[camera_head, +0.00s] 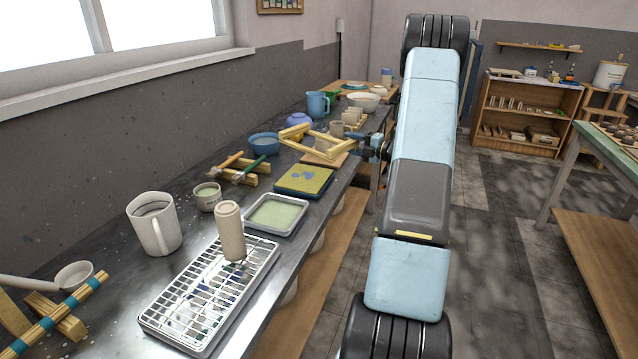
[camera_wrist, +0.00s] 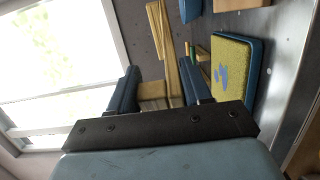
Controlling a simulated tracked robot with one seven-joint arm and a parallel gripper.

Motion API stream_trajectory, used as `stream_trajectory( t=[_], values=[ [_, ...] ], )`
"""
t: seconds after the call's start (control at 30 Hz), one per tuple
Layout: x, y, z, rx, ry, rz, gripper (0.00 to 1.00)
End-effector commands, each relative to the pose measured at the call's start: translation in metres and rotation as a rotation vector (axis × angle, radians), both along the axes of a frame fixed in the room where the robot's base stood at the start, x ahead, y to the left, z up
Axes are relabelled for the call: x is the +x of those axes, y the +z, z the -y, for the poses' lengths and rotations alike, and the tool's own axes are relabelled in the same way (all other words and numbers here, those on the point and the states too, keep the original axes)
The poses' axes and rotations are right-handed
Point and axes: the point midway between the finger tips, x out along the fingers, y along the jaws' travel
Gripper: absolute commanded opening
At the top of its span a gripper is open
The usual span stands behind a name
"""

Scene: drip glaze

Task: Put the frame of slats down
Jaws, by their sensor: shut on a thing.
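The frame of slats (camera_head: 318,137) is pale wood, several slats joined in an open shape. In the head view it reaches left from my gripper (camera_head: 371,143) over the far part of the metal bench. My gripper is shut on its near end. In the wrist view, pale wood of the frame (camera_wrist: 154,91) sits between the two dark fingers of my gripper (camera_wrist: 160,88), and long slats extend away from there. The frame looks raised above the bench top; I cannot tell the exact gap.
Below and near the frame are a sponge tray (camera_head: 304,181), a blue bowl (camera_head: 263,143), a wooden board (camera_head: 332,160) and brushes on a wooden rest (camera_head: 240,170). Nearer stand a glaze tray (camera_head: 275,214), a white rack (camera_head: 190,311) with a clay cylinder (camera_head: 230,231), and a jug (camera_head: 155,225).

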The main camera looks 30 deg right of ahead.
Motion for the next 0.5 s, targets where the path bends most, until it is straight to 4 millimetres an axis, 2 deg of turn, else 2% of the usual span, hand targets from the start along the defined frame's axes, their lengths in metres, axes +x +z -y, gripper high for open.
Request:
stream_trajectory(
  t=[0.1, 0.2, 0.4, 0.5],
  values=[
    [-0.009, -0.013, -0.022, 0.002, 0.001, -0.002, 0.15],
    [-0.015, -0.030, -0.033, 0.003, -0.001, -0.004, 0.15],
    [-0.023, -0.053, -0.050, 0.001, -0.001, -0.003, 0.15],
    [-0.024, -0.057, -0.053, -0.001, -0.002, 0.000, 0.15]
  ],
)
